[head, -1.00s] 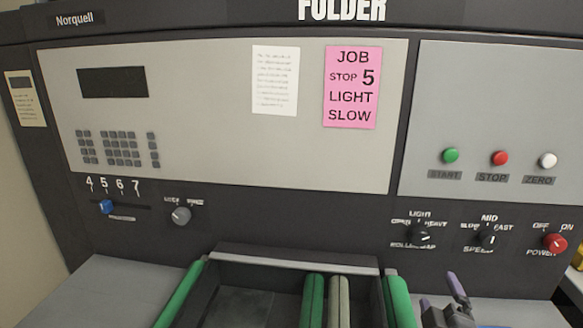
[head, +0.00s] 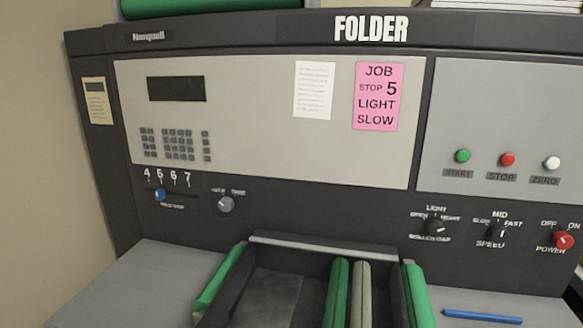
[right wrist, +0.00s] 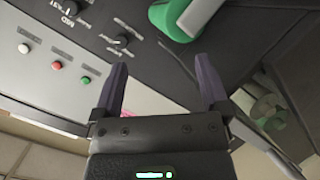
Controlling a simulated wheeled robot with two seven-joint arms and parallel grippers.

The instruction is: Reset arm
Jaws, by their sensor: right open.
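My right gripper (right wrist: 162,76) shows in the right wrist view with its two dark purple fingers spread apart and nothing between them. The folder's front panel lies beyond the fingers, turned in that view. A green roller end (right wrist: 172,22) shows above and beyond the gap between the fingers. Neither gripper shows in the head view, and my left gripper is hidden from both views.
The folder panel (head: 270,150) has a blue slider (head: 160,195) at the 5 mark. START (head: 463,156), STOP (head: 508,159) and red POWER (head: 563,240) controls are at right. Green rollers (head: 416,295) sit below. A blue pen-like stick (head: 483,316) lies on the right shelf.

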